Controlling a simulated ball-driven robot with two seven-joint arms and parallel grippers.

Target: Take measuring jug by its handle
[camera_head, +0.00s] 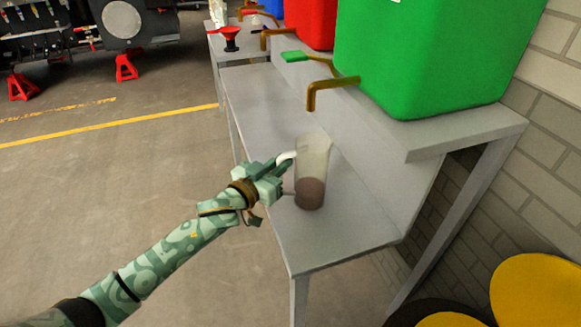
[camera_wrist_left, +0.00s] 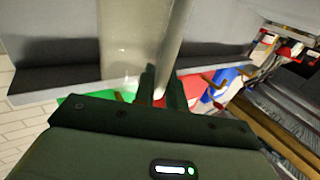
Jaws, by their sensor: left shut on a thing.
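The measuring jug (camera_head: 312,172) is a tall clear vessel with brown content low in it. It stands upright on the grey bench (camera_head: 340,232), near its front end. Its white handle (camera_head: 285,158) faces left, toward my arm. My left gripper (camera_head: 280,168) is at the handle and shut on it. In the left wrist view the pale handle (camera_wrist_left: 175,45) runs between the two dark fingers (camera_wrist_left: 162,88), and the jug body (camera_wrist_left: 125,40) is beside it. My right gripper is in neither view.
A green container (camera_head: 430,55) with a brown tap (camera_head: 328,88) stands on the raised shelf above the jug. Yellow-topped drums (camera_head: 535,290) are at lower right. The floor at left is open.

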